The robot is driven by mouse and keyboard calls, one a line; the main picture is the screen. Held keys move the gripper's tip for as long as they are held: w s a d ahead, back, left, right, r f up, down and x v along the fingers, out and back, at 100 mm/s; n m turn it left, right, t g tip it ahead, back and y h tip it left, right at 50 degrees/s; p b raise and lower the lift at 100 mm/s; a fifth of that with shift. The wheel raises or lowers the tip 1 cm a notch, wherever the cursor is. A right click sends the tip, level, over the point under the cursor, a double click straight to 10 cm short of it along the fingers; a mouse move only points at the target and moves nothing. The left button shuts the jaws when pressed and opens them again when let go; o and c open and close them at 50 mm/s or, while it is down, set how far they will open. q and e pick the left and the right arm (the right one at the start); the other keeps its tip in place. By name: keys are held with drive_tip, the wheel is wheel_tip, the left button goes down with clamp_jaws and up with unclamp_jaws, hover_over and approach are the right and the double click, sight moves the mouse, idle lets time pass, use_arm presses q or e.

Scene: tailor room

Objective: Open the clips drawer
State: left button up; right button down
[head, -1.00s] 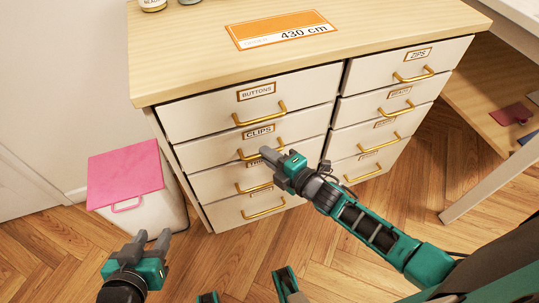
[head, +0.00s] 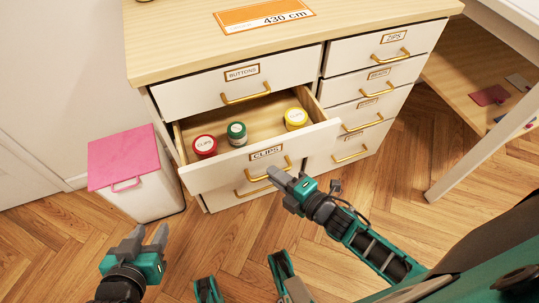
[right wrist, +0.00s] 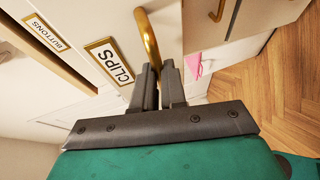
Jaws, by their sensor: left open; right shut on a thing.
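The clips drawer (head: 222,174) is pulled well out of the cabinet in the head view, with its inside showing. A red-lidded jar (head: 205,146), a green-lidded jar (head: 237,133) and a yellow-lidded jar (head: 296,118) stand in it. My right gripper (head: 280,178) is shut on the drawer's brass handle; the right wrist view shows the handle (right wrist: 150,42) between the fingers (right wrist: 158,88), beside the CLIPS label (right wrist: 110,63). My left gripper (head: 146,240) is open and empty, low at the left, apart from the cabinet.
The shut buttons drawer (head: 195,99) is directly above. A white bin with a pink lid (head: 125,158) stands left of the cabinet. A table leg (head: 480,152) stands at the right. Wooden floor (head: 400,200) is clear in front.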

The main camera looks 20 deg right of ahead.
drive_tip(key=s+p, duration=0.1)
drive_tip(key=s, duration=1)
drive_tip(key=shift+s+d+p, duration=0.2)
drive_tip(key=shift+s+p, duration=0.15)
drive_tip(key=c, duration=1.2)
unclamp_jaws()
drive_tip(key=p+v, duration=0.1)
drive_tip(key=v, duration=1.2)
